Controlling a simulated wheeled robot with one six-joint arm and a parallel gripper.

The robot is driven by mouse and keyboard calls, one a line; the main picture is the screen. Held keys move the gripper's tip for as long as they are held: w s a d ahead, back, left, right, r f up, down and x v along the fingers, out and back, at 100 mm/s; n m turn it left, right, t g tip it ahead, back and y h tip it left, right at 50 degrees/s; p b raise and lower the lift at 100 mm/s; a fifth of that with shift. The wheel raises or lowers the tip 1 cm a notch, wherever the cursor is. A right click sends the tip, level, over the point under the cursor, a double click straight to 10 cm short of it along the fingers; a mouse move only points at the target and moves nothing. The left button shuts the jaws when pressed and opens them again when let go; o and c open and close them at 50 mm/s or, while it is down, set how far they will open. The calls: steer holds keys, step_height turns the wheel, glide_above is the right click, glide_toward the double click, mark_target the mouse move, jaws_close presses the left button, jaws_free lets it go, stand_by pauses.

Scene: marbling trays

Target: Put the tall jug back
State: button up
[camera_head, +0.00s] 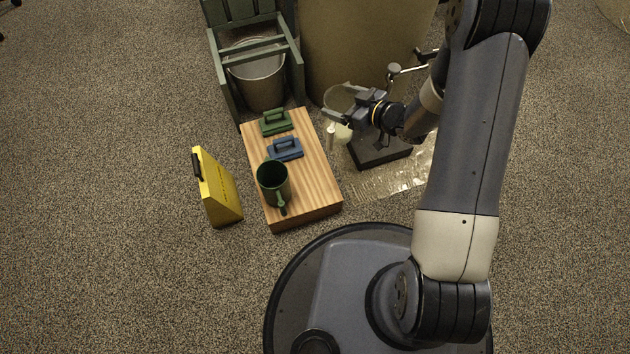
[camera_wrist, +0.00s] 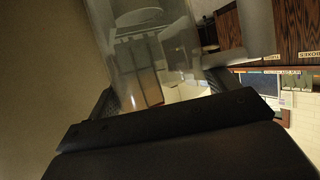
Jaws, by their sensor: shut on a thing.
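My gripper (camera_head: 344,113) is shut on a clear, see-through jug (camera_head: 340,97), held up beyond the far right side of the wooden board. In the wrist view the clear jug (camera_wrist: 150,62) fills the space between the two fingers. Its lower part is partly hidden by the gripper in the head view. A pale cream piece (camera_head: 342,133) shows just below the gripper; I cannot tell whether it belongs to the jug. A dark green jug (camera_head: 273,180) with a handle stands upright on the near part of the board.
The wooden board (camera_head: 315,170) also carries a green handled block (camera_head: 276,123) and a blue one (camera_head: 286,150). A yellow case (camera_head: 217,188) stands left of it. A metal bucket (camera_head: 259,80) sits in a green frame behind. A dark slab (camera_head: 380,152) lies beneath my arm, beside a clear sheet (camera_head: 375,184).

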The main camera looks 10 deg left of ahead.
steer(key=s+a+f+n+g+y, duration=0.1)
steer(key=s+a+f+n+g, duration=0.4)
steer(key=s+f+n+g, duration=0.35)
step_height(320, 180, down, 9)
steer(key=b, duration=0.3)
steer(key=shift+s+m, duration=0.3)
steer(key=shift+m, duration=0.15)
steer(key=shift+f, duration=0.1)
steer(key=shift+f+b, duration=0.2)
steer(key=shift+b, duration=0.2)
steer(key=o, duration=2)
steer(key=shift+r, duration=0.1)
steer(key=shift+c, duration=0.2)
